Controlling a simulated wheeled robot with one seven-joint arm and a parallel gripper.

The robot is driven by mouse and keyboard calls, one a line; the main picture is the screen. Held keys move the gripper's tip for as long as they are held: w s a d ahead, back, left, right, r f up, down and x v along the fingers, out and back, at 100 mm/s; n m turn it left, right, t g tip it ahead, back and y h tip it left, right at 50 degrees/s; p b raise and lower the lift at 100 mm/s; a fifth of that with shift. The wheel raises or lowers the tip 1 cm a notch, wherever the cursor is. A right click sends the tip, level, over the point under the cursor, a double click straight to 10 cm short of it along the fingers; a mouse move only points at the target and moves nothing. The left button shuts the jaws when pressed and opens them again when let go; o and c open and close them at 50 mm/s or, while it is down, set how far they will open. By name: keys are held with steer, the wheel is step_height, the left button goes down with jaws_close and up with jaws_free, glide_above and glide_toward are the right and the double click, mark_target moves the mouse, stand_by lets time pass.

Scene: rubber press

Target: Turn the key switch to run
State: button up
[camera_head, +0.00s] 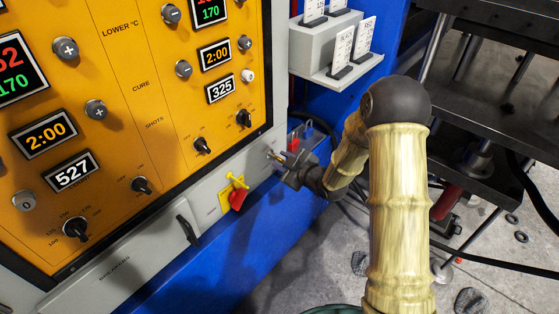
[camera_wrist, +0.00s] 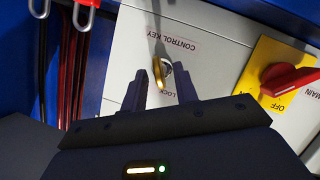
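The key switch is on the grey lower panel, under the label CONTROL KEY. Its brass key (camera_wrist: 158,73) stands out of a round metal lock in the wrist view. The word LOCK is beside it, partly covered by a finger; I see no RUN mark. My gripper (camera_wrist: 161,80) is open, with one dark finger on each side of the key and visible gaps to it. In the head view my gripper (camera_head: 283,161) is at the panel's right end, and the small key switch (camera_head: 271,155) shows just left of its fingers.
A red main switch on a yellow plate (camera_wrist: 290,82) is close beside the key; it also shows in the head view (camera_head: 236,194). The orange control panel (camera_head: 130,110) rises above. A shelf with cards (camera_head: 340,72) stands upper right.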

steer(key=shift+x, duration=1)
jaws_close()
